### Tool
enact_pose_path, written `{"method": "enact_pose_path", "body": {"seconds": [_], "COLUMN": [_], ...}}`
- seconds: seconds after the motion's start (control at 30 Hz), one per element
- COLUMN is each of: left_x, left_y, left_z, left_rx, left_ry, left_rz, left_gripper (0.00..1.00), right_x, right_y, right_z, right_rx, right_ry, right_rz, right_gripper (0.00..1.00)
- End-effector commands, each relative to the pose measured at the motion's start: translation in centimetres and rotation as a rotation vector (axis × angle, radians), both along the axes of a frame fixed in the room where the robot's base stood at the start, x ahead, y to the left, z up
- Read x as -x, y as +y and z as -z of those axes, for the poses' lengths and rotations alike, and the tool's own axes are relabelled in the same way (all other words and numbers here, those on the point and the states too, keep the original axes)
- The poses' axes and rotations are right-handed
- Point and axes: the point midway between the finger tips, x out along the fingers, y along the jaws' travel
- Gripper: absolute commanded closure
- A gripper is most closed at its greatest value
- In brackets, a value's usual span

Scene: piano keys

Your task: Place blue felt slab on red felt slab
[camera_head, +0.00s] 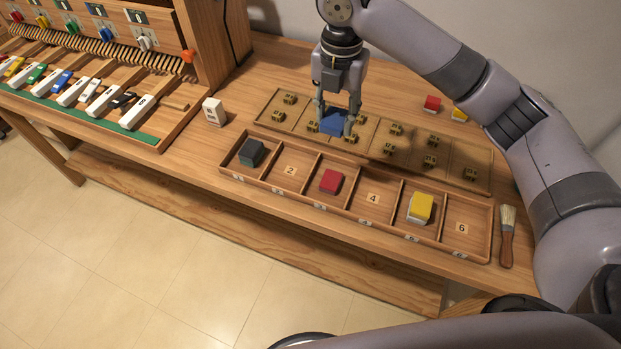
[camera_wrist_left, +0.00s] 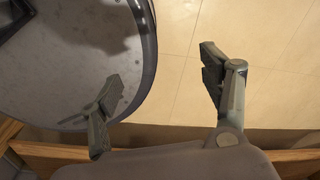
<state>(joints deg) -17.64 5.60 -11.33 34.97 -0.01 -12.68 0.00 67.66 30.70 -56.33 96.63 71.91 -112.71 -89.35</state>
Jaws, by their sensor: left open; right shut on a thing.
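A blue felt slab (camera_head: 333,122) is between the fingers of my right gripper (camera_head: 335,121), which is shut on it. The slab is held at the brass-fitted board behind the compartment tray; I cannot tell whether it touches the board. A red felt slab (camera_head: 330,181) lies in the tray's third compartment, nearer than the right gripper and apart from the blue slab. My left gripper (camera_wrist_left: 160,120) shows in the left wrist view, open and empty, with the floor below it. The left gripper's fingers do not show clearly in the head view.
The wooden tray (camera_head: 487,234) has numbered compartments. A dark block (camera_head: 251,152) is in the first, a yellow-topped block (camera_head: 420,207) in the fifth. A brush (camera_head: 507,236) lies at right. A white block (camera_head: 214,112) stands left, near the piano keys. Compartments 2, 4 and 6 are empty.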

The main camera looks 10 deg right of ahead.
Motion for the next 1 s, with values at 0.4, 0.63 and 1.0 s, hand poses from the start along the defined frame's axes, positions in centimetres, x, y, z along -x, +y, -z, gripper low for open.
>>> {"method": "enact_pose_path", "body": {"seconds": [0.4,0.63,1.0], "left_x": [-2.1,-1.5,-1.1], "left_y": [-2.5,-1.6,-1.4], "left_z": [-1.6,-1.8,-2.2], "left_rx": [0.031,0.021,0.018], "left_ry": [-0.033,-0.024,-0.017], "left_rz": [-0.002,-0.001,-0.003], "left_gripper": [0.29,0.29,0.29], "right_x": [0.2,0.1,0.1], "right_y": [-0.1,0.0,0.0], "right_z": [10.9,14.2,18.6], "right_rx": [0.003,0.001,0.001], "right_ry": [0.007,0.003,0.002], "right_rz": [-0.001,-0.002,-0.002], "right_gripper": [0.78,0.78,0.78]}}
